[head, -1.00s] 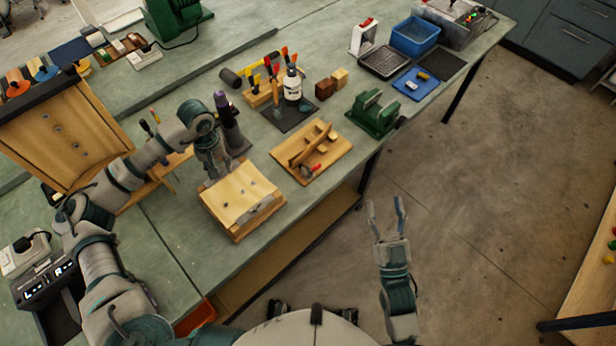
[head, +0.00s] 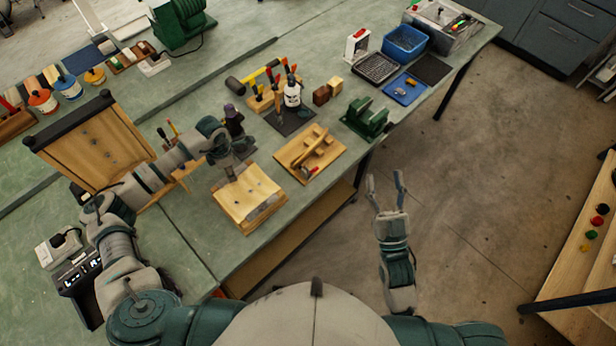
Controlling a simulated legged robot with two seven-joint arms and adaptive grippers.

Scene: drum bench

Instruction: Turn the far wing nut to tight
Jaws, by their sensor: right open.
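A pale wooden block (head: 246,201) with a light, curved-looking top lies on the green bench in the middle of the head view. Small dark fittings show on it, but they are too small to tell a wing nut or how tight it is. My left gripper (head: 231,174) points down at the block's far edge, with its fingertips close to the top. I cannot tell whether they touch, or whether the fingers are open or shut. My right gripper (head: 385,181) is open and empty, pointing up over the floor off the bench's front edge.
A dark purple-topped bottle (head: 232,119) stands just behind my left gripper. A wooden board with parts (head: 309,152) lies right of the block, with a green vise (head: 367,119) beyond. An upright wooden panel (head: 96,147) stands to the left.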

